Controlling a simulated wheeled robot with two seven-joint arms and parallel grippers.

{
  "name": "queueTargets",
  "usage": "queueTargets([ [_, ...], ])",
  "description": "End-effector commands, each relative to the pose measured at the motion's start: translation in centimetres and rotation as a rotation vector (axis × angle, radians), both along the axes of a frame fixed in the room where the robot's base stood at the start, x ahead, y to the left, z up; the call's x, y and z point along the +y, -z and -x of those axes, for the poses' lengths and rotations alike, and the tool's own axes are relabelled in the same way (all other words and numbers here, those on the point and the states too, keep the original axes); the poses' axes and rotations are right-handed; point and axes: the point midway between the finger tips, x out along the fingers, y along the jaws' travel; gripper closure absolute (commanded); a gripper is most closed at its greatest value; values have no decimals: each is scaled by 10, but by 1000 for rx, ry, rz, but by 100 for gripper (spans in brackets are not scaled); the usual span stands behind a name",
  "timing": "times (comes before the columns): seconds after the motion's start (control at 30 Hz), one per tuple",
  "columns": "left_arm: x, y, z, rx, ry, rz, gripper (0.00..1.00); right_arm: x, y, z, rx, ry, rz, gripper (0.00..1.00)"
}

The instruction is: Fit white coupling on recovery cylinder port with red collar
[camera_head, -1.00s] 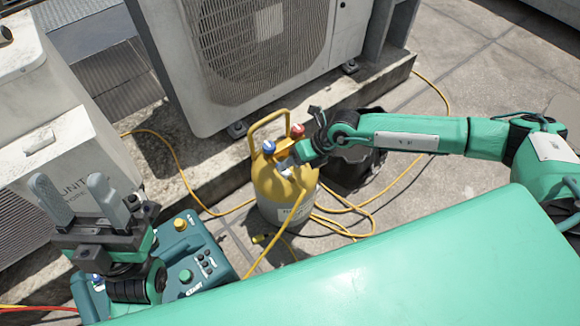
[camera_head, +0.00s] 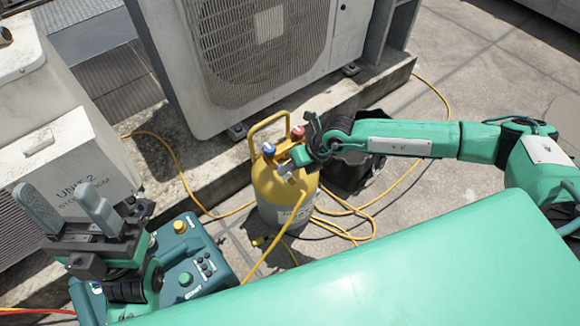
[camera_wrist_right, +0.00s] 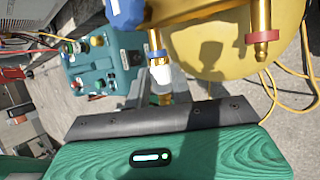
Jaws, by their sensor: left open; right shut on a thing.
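The yellow recovery cylinder (camera_head: 268,188) stands upright on the roof, with a blue knob (camera_head: 269,149) and a red knob (camera_head: 297,132) on top. In the right wrist view, the brass port with the red collar (camera_wrist_right: 262,38) is bare, at upper right. My right gripper (camera_wrist_right: 163,86) is shut on the white coupling (camera_wrist_right: 160,76), left of that port. The coupling lines up just below another brass port with a blue collar (camera_wrist_right: 156,54); I cannot tell whether they touch. In the head view the coupling is hard to make out. My left gripper (camera_head: 68,212) is open and empty, fingers up.
A teal machine with buttons (camera_head: 190,262) sits beside my left gripper. A condenser (camera_head: 255,60) stands behind the cylinder, a black bucket (camera_head: 352,170) to its right. Yellow hoses (camera_head: 345,232) loop around the cylinder's base. The paving at right is open.

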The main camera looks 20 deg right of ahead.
Motion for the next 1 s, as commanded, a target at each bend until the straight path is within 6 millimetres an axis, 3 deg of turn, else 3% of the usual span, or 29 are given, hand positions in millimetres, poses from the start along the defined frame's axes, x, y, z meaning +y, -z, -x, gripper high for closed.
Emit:
queueTargets([
  [0.6,0,-4,0,1,0,0,45,-2,0,5,1,1,0,100],
  [1.0,0,-15,0,1,0,0,45,-7,-1,20,1,0,0,100],
])
